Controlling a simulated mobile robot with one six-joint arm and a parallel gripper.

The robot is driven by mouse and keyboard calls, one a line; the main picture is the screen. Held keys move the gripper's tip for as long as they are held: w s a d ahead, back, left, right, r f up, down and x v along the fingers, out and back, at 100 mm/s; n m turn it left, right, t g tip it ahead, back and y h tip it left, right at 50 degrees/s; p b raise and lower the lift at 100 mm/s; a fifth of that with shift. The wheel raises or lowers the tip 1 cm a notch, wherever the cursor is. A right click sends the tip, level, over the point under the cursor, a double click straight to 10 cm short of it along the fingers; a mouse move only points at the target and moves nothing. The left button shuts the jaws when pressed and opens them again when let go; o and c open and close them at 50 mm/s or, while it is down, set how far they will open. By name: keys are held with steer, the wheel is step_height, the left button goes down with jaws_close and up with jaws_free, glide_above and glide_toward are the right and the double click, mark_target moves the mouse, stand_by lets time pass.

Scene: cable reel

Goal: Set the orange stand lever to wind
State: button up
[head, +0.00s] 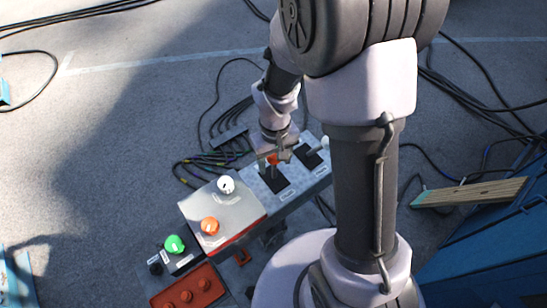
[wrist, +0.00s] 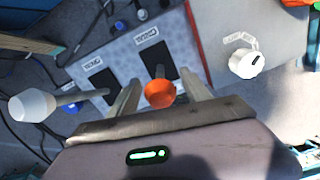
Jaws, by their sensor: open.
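The orange stand lever (head: 272,159) rises from a black slot on a grey panel (head: 317,183). In the wrist view its orange round knob (wrist: 160,94) sits between my two fingers, with a gap showing on each side. My gripper (head: 276,158) is open and reaches down around the knob; it also shows in the wrist view (wrist: 163,96). The lever's shaft is mostly hidden behind its knob. The labels beside the slots (wrist: 146,36) are too small and turned to read surely, so I cannot tell which setting the lever is at.
A white-knobbed lever (wrist: 33,105) stands beside the orange one, close to my gripper. A silver box with a white dial (head: 226,184) and an orange dial (head: 210,226) adjoins the panel. A green knob (head: 174,244) and a red block (head: 188,290) lie nearer. Cables cross the floor.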

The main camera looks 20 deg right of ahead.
steer(key=shift+f, duration=0.4)
steer(key=shift+w+f, duration=0.3)
steer(key=shift+w, duration=0.15)
steer(key=shift+s+r, duration=0.1)
steer(key=shift+s, duration=0.1)
steer(key=shift+c, duration=0.7)
steer(key=shift+s, duration=0.1)
steer(key=c, duration=0.4)
jaws_close()
